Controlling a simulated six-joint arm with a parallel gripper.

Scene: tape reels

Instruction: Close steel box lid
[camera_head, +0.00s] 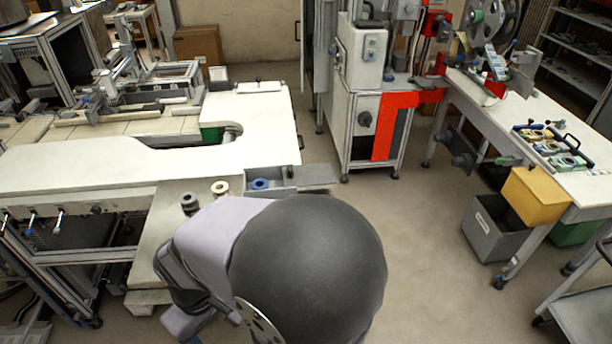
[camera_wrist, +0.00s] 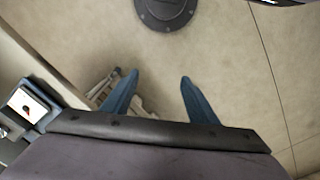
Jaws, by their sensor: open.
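The steel box (camera_head: 253,194) is a small open grey box at the right edge of the white workbench. A blue reel (camera_head: 260,184) shows at it. Its grey lid (camera_head: 312,176) appears swung open toward the right, roughly flat, past the bench edge. My arm fills the lower middle of the head view and hides my gripper there. In the wrist view my gripper (camera_wrist: 158,84) shows two blue fingers spread apart with nothing between them. It points down over the beige floor. I cannot make out the lid in the wrist view.
A dark reel (camera_head: 189,203) and a cream reel (camera_head: 220,188) stand left of the box. The floor right of the bench is open, up to a grey bin (camera_head: 490,229) and yellow box (camera_head: 535,195). A dark round base (camera_wrist: 165,12) is at the wrist view's top.

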